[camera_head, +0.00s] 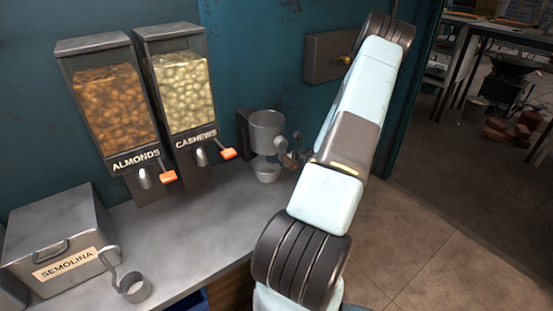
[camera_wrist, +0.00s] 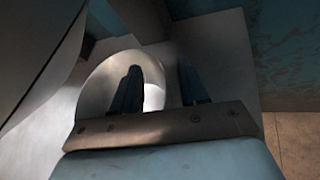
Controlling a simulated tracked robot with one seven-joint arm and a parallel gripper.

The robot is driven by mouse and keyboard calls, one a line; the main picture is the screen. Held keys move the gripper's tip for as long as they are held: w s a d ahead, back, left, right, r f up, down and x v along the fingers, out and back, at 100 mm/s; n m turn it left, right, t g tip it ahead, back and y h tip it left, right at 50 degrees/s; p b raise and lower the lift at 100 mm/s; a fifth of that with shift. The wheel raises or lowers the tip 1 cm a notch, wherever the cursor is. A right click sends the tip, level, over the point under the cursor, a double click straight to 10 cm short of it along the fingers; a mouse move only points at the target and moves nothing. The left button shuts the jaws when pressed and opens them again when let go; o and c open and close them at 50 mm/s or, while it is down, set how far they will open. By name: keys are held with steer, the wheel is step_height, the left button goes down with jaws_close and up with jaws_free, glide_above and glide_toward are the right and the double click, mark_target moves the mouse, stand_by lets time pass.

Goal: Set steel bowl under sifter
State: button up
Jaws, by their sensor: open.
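The sifter (camera_head: 267,127) is a grey metal drum mounted at the wall, right of the cashew dispenser. The small steel bowl (camera_head: 266,171) sits on the counter directly below it. My gripper (camera_head: 294,157) is just right of the bowl, partly hidden by my own arm. In the wrist view my gripper (camera_wrist: 159,68) has its two dark fingers apart. The round bowl (camera_wrist: 103,84) shows behind them, with the left finger across its opening. I cannot tell whether a finger touches the bowl or reaches inside its rim.
The almond dispenser (camera_head: 110,110) and cashew dispenser (camera_head: 184,95) hang on the wall at left. A semolina box (camera_head: 62,235) and a metal scoop (camera_head: 134,287) are on the counter (camera_head: 195,235). The counter's middle is clear. A wall box (camera_head: 325,57) is behind my arm.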

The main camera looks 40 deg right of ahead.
steer(key=v, duration=1.2)
steer(key=shift+s, duration=0.15)
